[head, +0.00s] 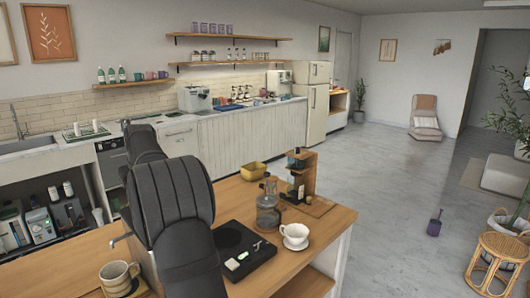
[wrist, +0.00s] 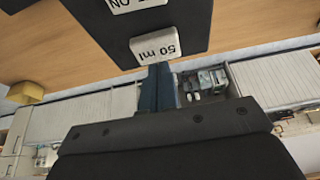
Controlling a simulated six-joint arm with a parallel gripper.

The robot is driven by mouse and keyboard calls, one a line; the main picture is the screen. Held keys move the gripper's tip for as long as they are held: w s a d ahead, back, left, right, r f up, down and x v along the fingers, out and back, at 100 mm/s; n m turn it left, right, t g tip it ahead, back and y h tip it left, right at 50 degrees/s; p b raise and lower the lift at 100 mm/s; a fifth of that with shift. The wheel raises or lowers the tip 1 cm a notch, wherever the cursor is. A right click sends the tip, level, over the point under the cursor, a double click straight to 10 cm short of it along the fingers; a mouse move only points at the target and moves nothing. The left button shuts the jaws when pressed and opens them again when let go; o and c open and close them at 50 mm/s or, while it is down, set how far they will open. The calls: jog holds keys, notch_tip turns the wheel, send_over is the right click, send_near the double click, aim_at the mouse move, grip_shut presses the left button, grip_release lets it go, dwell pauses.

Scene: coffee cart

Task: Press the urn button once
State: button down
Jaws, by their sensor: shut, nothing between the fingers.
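In the wrist view, a black panel (wrist: 165,22) fills the top middle and appears upside down. It carries a pale button marked "50 ml" (wrist: 155,46) and another marked "ON" (wrist: 135,4). My gripper (wrist: 158,68) is shut and empty. Its dark blue fingertips appear just below the lower edge of the "50 ml" button; I cannot tell whether they touch it. In the head view, a flat black unit (head: 262,252) with small pale buttons lies on the wooden cart top, beside my dark arm. The gripper cannot be made out there. No upright urn is clearly visible.
On the cart (head: 330,214), a white dripper cup (head: 295,236) and a glass carafe (head: 268,215) stand near the black unit. A mug (head: 117,277) sits at front left.

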jog(key=shift+f, duration=0.95)
jog(key=shift+r, duration=0.95)
dwell(1.7)
jog(key=shift+r, duration=2.5)
